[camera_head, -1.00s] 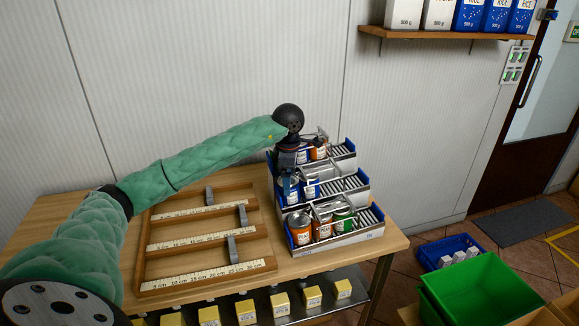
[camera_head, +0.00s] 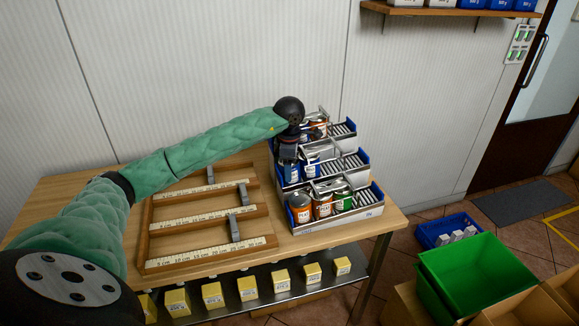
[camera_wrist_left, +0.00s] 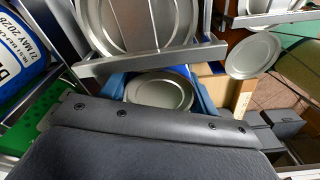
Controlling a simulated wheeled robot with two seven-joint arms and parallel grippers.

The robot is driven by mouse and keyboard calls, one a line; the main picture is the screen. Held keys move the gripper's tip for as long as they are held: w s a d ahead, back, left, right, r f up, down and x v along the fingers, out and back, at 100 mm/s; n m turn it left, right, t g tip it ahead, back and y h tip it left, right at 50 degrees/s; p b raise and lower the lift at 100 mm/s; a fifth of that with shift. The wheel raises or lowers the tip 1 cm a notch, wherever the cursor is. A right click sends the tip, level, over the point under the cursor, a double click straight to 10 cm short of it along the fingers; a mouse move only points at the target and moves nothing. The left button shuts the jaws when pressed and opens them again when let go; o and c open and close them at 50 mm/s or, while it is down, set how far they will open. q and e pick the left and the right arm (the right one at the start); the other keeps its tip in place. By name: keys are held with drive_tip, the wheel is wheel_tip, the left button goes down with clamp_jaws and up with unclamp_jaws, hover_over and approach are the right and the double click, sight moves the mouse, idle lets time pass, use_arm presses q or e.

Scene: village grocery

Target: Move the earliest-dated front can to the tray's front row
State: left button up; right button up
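Cans stand in a stepped rack with blue and grey bins (camera_head: 368,210) on the table's right. Its front step holds an orange can (camera_head: 300,208), a red-orange can (camera_head: 323,205) and a green can (camera_head: 342,202). Head-view dates are too small to read. My left gripper (camera_head: 289,160) hangs over the rack's left side, among the middle-step cans; its fingers are not clear. In the left wrist view, a can lid (camera_wrist_left: 160,92) lies just beyond the dark gripper body, and a blue-labelled can (camera_wrist_left: 20,58) shows part of a May date. The wooden tray (camera_head: 208,264) has several ruled rows. My right gripper is out of view.
Grey blocks, one at the tray's front row (camera_head: 234,228), stand in the tray. Yellow boxes (camera_head: 247,287) line a lower shelf. A green crate (camera_head: 480,290) and a blue crate (camera_head: 435,230) stand on the floor at right. A wall shelf (camera_head: 440,11) is above.

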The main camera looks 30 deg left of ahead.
use_arm(q)
drive_tip(key=shift+s+a+r, duration=0.1)
drive_tip(key=shift+a+r, duration=0.05)
drive_tip(key=shift+r, duration=1.35)
drive_tip(key=shift+c, duration=0.2)
drive_tip(key=shift+r, duration=0.1)
drive_tip(key=shift+r+p, duration=1.7)
drive_tip(key=shift+r, duration=2.5)
drive_tip(key=shift+s+f, duration=0.1)
